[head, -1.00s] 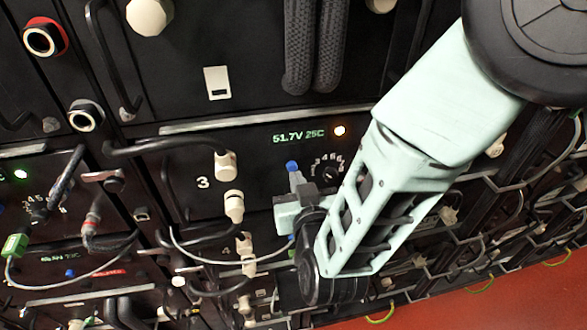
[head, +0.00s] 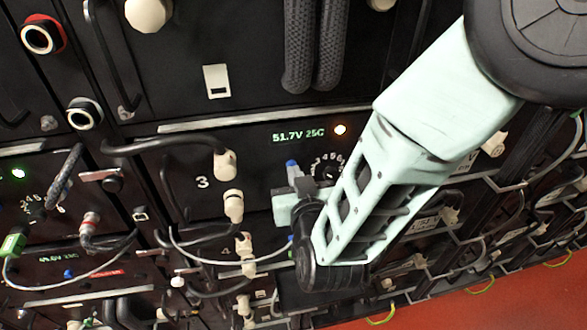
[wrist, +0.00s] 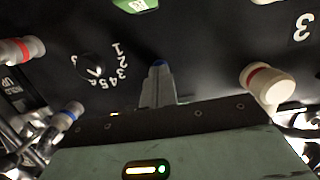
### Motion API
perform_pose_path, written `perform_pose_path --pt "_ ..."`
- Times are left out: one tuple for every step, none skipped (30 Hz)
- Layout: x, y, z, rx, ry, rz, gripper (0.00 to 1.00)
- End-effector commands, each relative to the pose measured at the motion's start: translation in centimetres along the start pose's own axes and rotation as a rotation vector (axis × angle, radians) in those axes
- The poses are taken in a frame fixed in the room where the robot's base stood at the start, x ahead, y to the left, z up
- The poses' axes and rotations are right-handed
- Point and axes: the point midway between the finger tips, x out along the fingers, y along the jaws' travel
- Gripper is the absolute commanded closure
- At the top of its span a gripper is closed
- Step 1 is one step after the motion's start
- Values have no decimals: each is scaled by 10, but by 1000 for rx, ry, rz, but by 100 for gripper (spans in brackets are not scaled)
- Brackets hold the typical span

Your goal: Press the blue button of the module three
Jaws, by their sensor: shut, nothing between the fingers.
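Module three (head: 185,160) is the black panel marked "3", with a green "51.7V 25C" readout and a lit amber lamp. Its blue button (head: 291,164) shows right at the tip of my gripper (head: 294,175), left of the numbered dial. The wrist view shows the button (wrist: 159,63) as a small blue patch just beyond the shut, empty fingers (wrist: 158,88), which partly hide it. The fingertips look very close to the button or touching it; I cannot tell whether it is pressed in.
Cream connectors (head: 225,165) with a black cable stand left of the button; one connector also shows in the wrist view (wrist: 270,88). The numbered dial (head: 329,172) is close on the right. Neighbouring modules hold more cables and handles.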

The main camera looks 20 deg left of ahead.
Motion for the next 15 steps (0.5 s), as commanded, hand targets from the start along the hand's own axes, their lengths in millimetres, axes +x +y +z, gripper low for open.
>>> perform_pose_path --pt "1 0 0 0 0 1 100" --pt "2 0 0 0 0 1 100" --pt "3 0 0 0 1 1 100" --pt "3 0 0 0 1 1 100" --pt "4 0 0 0 1 1 100" --pt "5 0 0 0 1 1 100" --pt "5 0 0 0 1 1 100" --pt "5 0 0 -1 1 1 100" --pt "5 0 0 -1 1 1 100" --pt "4 0 0 -1 0 1 100" --pt "3 0 0 -1 0 0 100" --pt "1 0 0 -1 0 0 100" --pt "-1 0 0 0 -1 0 100" --pt "-3 0 0 0 -1 0 100" --pt "-6 0 0 0 -1 0 100"
